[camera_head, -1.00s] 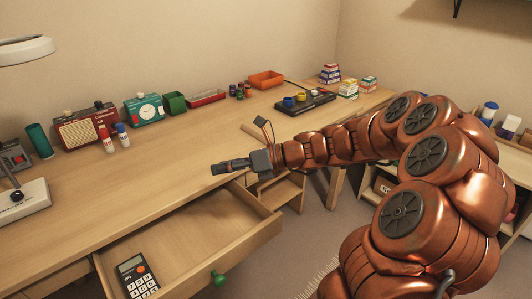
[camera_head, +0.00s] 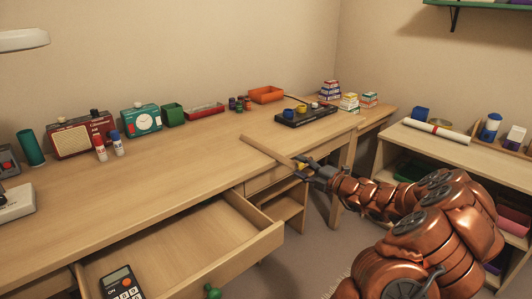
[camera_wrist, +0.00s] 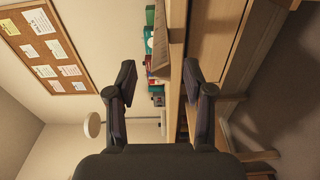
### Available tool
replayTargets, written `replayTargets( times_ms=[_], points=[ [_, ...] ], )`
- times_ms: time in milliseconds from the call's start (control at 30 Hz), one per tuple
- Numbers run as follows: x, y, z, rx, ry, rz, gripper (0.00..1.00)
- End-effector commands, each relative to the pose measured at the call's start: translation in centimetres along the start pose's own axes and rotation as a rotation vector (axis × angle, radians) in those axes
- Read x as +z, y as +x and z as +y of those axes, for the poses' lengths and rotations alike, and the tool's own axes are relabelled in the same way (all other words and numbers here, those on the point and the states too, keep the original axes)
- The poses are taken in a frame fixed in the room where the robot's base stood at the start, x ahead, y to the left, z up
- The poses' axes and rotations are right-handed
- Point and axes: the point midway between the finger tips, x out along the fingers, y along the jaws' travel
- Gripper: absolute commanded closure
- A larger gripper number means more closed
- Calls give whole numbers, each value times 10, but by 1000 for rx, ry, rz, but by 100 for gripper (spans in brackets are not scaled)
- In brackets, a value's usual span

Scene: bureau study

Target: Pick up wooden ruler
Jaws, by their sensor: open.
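The wooden ruler (camera_head: 264,150) is a thin light-brown strip lying on the desk top, with its near end at the front edge, close to my fingertips. In the wrist view the ruler (camera_wrist: 160,40) shows as a narrow strip ahead, in line with the gap between my fingers. My gripper (camera_head: 308,168) is open and empty at the desk's front edge, just beyond the ruler's near end. Its two dark fingers stand apart in the wrist view (camera_wrist: 158,90). Whether the ruler's end overhangs the edge is hard to tell.
An open drawer (camera_head: 262,238) holding a calculator (camera_head: 121,283) juts out left of my gripper. A black tray with colored pots (camera_head: 306,114) stands behind the ruler. The desk's middle is clear.

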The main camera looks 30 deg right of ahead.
Motion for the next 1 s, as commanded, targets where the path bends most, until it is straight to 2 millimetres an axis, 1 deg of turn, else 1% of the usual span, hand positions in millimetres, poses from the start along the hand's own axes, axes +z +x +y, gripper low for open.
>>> replayTargets(
  times_ms=[133, 300, 400, 533, 767, 1000],
  points=[
    [-1, 12, -2, -1, -3, 3, 48],
    [-2, 36, -3, 0, -5, 2, 48],
    [-2, 46, -3, -1, -5, 2, 48],
    [-2, 52, -2, 0, -3, 1, 48],
    [-2, 53, -1, 0, -3, 1, 48],
    [-2, 53, -1, 0, -3, 1, 73]
  ],
)
